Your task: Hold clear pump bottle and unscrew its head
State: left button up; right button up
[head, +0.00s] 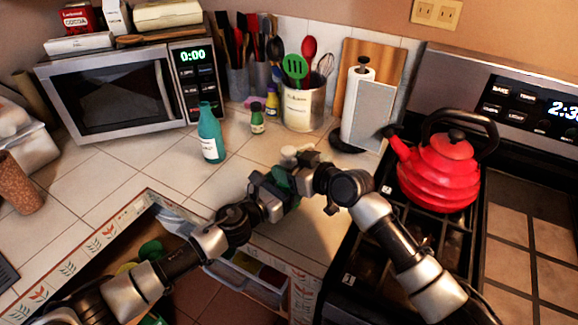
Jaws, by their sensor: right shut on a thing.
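My two grippers meet over the counter in the middle of the head view. My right gripper (300,169) comes in from the right and is shut on what seems to be the clear pump bottle, mostly hidden between the grippers. A small pale part (290,152), possibly its pump head, shows just above them. Which part of the bottle is gripped cannot be told. My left gripper (268,190) comes in from the lower left, close against the right one. Its fingers are too hidden to tell whether they are open or shut.
A teal bottle (210,135) and a small green-capped bottle (257,119) stand behind the grippers. A utensil crock (303,104) and paper towel holder (357,105) are farther back. A red kettle (440,172) sits on the stove at right. An open drawer (253,277) lies below.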

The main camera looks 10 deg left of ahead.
jog(key=n+g, duration=0.1)
jog(key=n+g+y, duration=0.1)
jog(key=g, duration=0.1)
jog(key=shift+s+a+f+n, duration=0.1)
jog(key=shift+s+f+n, duration=0.05)
jog(key=shift+f+n, duration=0.25)
jog(key=n+g, duration=0.2)
jog(key=g, duration=0.1)
jog(key=n+g+y, duration=0.1)
jog(key=n+g, duration=0.1)
jog(key=shift+r+g, duration=0.15)
jog(key=shift+g, duration=0.25)
jog(key=shift+n+g, duration=0.7)
jog(key=shift+g, duration=0.5)
jog(key=o, duration=0.9)
jog(key=shift+v, duration=3.15)
